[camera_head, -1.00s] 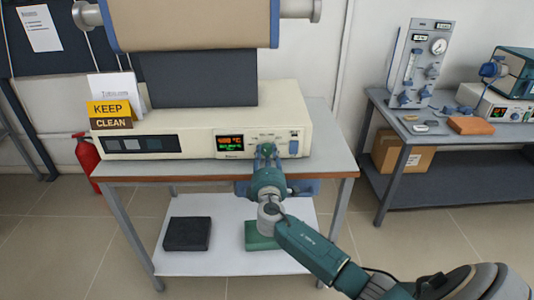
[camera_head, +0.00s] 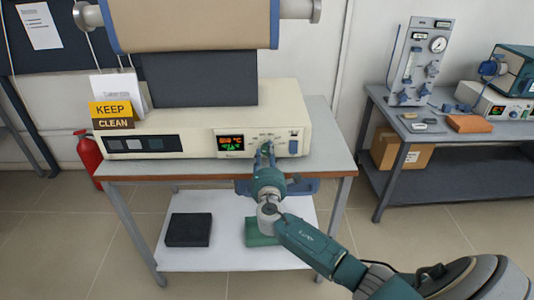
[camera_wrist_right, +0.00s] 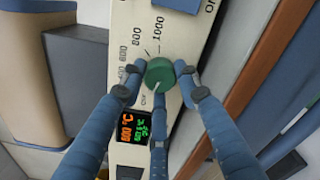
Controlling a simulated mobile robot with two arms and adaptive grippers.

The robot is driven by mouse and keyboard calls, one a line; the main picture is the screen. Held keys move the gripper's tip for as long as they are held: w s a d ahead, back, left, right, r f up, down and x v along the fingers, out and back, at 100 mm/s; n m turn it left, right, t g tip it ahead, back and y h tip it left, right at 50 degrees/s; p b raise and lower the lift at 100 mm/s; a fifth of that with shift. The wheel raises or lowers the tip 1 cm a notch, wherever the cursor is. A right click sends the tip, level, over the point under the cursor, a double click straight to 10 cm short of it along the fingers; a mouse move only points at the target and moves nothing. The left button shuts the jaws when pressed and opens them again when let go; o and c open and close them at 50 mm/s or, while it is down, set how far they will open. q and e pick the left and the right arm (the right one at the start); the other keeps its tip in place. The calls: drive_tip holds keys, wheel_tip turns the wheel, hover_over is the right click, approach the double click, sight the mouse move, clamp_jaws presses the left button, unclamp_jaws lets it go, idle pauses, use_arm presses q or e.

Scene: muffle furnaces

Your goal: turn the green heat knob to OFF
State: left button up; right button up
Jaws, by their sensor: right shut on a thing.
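The green heat knob (camera_wrist_right: 159,72) sits on the furnace's cream front panel, beside a printed dial scale. Its white mark points down and to the left in the right wrist view, toward a small label that is hard to read. My right gripper (camera_wrist_right: 158,88) has its three blue fingers closed around the knob. In the head view the right gripper (camera_head: 266,150) reaches the panel from below, and its fingers hide part of the knob. The furnace controller (camera_head: 187,118) stands on the table. My left gripper is not in view.
The lit display (camera_head: 231,143) is left of the knob and a blue switch (camera_head: 294,147) is right of it. A KEEP CLEAN sign (camera_head: 111,114) stands at the controller's left end. A second table (camera_head: 455,140) with instruments is at the right.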

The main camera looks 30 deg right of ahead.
drive_tip(key=shift+f, duration=0.1)
idle(0.3)
drive_tip(key=o, duration=1.1)
drive_tip(key=shift+o, duration=0.2)
drive_tip(key=v, duration=1.2)
